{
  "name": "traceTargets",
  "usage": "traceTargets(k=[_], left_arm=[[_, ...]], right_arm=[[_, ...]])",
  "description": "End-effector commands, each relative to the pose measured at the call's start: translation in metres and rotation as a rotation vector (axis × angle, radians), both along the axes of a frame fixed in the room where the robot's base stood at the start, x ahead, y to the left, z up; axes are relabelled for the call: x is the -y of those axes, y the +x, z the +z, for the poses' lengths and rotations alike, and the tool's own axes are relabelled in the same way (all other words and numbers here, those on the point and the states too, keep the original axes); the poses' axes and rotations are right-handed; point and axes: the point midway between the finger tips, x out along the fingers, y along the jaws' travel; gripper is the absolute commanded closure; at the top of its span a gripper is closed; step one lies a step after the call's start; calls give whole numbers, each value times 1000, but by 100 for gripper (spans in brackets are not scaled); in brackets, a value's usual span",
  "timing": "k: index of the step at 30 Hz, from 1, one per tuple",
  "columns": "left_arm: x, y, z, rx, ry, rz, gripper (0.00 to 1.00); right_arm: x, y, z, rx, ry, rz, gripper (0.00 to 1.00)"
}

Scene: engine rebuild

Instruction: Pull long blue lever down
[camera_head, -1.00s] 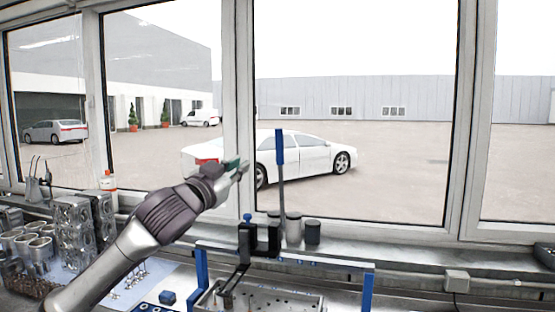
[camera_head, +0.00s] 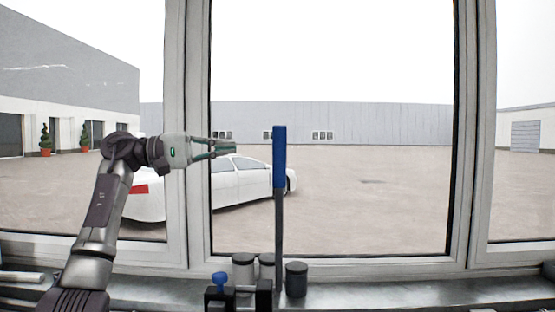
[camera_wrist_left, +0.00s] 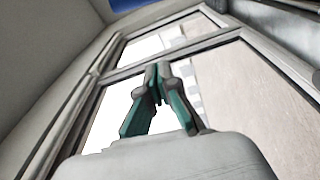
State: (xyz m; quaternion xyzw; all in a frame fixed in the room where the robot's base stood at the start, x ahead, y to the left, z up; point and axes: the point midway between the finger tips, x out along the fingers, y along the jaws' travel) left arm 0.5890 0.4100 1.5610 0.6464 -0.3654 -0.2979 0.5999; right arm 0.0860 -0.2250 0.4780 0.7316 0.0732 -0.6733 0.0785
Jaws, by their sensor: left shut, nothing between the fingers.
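The long lever (camera_head: 279,170) stands upright near the middle of the head view, with a blue grip on top and a thin dark rod below. My left gripper (camera_head: 228,148) is shut and empty, to the left of the blue grip and apart from it in the picture, level with its middle. In the left wrist view the closed fingers (camera_wrist_left: 157,80) point toward the window, and the lever does not show there. My right gripper is not in view.
A dark bracket with a blue knob (camera_head: 220,280) is at the lever's foot. Several grey canisters (camera_head: 296,279) stand by it on the sill. The window frame (camera_head: 197,130) rises behind my left arm.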

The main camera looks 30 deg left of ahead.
Motion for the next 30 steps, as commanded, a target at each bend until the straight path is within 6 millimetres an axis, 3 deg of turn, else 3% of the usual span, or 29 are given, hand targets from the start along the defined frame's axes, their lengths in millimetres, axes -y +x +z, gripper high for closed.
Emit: traceTargets(k=[7, 14, 19, 24, 30], left_arm=[[16, 11, -4, 16, 48, -3, 100], [57, 38, 0, 16, 45, -4, 100], [85, 55, 0, 17, 46, -2, 100], [87, 32, -7, 16, 46, 1, 100], [91, 18, -8, 17, 44, 1, 100]], right_arm=[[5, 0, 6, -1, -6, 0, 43], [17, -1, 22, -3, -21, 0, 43], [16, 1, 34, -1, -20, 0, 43], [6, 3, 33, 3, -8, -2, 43], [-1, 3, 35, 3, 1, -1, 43]])
